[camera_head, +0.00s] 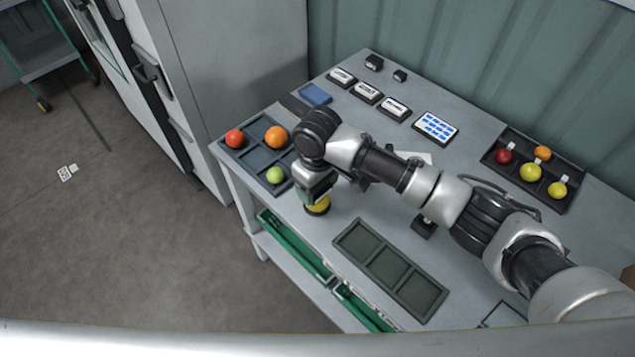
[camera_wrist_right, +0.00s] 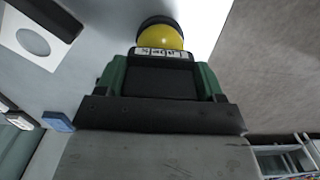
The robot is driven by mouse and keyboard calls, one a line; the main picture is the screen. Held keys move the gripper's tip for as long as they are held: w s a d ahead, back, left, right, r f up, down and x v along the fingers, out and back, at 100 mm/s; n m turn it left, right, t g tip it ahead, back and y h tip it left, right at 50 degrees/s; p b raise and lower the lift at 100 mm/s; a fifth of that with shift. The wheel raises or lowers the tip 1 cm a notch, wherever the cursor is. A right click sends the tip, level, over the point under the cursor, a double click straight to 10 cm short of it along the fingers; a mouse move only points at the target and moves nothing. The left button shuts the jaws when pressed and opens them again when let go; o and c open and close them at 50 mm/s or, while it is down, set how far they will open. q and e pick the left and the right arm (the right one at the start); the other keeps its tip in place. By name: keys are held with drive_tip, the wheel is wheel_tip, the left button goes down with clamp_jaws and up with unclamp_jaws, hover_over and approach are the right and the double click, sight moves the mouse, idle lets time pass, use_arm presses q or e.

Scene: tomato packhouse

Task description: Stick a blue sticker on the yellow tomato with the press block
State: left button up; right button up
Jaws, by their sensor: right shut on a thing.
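My right gripper (camera_head: 316,190) points down over the front left part of the table. Its green fingers (camera_wrist_right: 163,75) are shut on a dark block with a white lettered edge, the press block (camera_wrist_right: 164,52). The yellow tomato (camera_head: 318,208) is right below the gripper, partly hidden by it. In the wrist view the yellow tomato (camera_wrist_right: 162,37) sits in a dark round holder (camera_wrist_right: 158,20), just beyond the block's lettered edge. I cannot tell whether block and tomato touch. No sticker shows on the visible part of the tomato. A white sheet of blue stickers (camera_head: 436,127) lies at the back. My left gripper is out of view.
A compartment tray (camera_head: 254,158) at left holds red, orange and green tomatoes. A tray (camera_head: 511,181) at right holds several tagged ones. An empty three-part tray (camera_head: 388,268) lies in front. Labelled blocks (camera_head: 366,92) and a blue pad (camera_head: 315,94) stand at the back.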

drive_tip(key=shift+f+p, duration=0.1)
drive_tip(key=shift+p, duration=0.25)
idle(1.4)
wheel_tip(320, 180, up, 7)
drive_tip(key=p, duration=0.8)
idle(0.6)
